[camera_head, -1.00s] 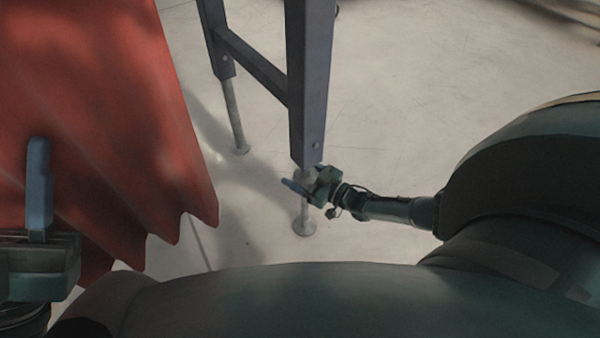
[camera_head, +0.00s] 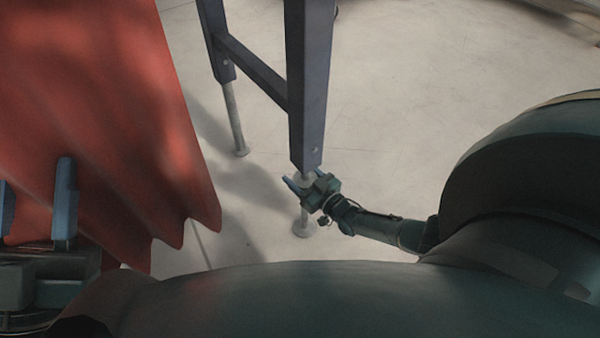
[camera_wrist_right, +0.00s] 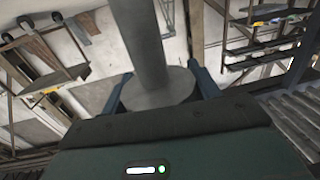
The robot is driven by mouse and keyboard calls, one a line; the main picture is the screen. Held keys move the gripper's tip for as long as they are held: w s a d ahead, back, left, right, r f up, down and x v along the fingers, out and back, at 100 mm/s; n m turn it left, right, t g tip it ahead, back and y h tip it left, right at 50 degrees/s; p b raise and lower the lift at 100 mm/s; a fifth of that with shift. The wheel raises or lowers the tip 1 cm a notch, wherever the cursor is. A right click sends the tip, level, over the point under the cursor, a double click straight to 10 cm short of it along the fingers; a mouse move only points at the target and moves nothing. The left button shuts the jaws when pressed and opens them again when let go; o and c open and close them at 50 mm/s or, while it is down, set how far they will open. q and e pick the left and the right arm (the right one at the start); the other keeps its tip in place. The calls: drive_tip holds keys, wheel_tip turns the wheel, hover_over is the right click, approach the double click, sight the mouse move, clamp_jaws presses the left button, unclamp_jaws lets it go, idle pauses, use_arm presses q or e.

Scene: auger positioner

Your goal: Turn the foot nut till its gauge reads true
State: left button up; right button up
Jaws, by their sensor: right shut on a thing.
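The dark leg (camera_head: 308,90) of the stand ends above a grey threaded foot with a round pad (camera_head: 304,230) on the floor. My right gripper (camera_head: 304,182) is at the top of this foot, just under the leg, shut on the foot nut. In the right wrist view the foot nut (camera_wrist_right: 158,90) is a wide grey round piece between the two blue fingers, with a grey rod (camera_wrist_right: 141,42) rising from it. My left gripper (camera_head: 35,205) is open and empty at the lower left, before the red cloth-like sheet. I cannot make out a gauge.
The red sheet (camera_head: 120,130) with a wavy lower edge fills the left. A second leg with its own foot (camera_head: 236,120) stands further back, joined by a crossbar (camera_head: 252,72). The pale floor (camera_head: 430,110) to the right is clear. Racks (camera_wrist_right: 265,35) show in the wrist view.

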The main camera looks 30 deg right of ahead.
drive_tip(key=shift+m+h, duration=0.8)
drive_tip(key=shift+h, duration=0.3)
use_arm(q)
drive_tip(key=shift+f+n+y+p, duration=0.4)
drive_tip(key=shift+f+n+y, duration=0.4)
use_arm(e)
drive_tip(key=shift+d+m+h, duration=0.2)
drive_tip(key=shift+m+h, duration=0.5)
drive_tip(key=shift+h, duration=0.5)
drive_tip(key=o, duration=1)
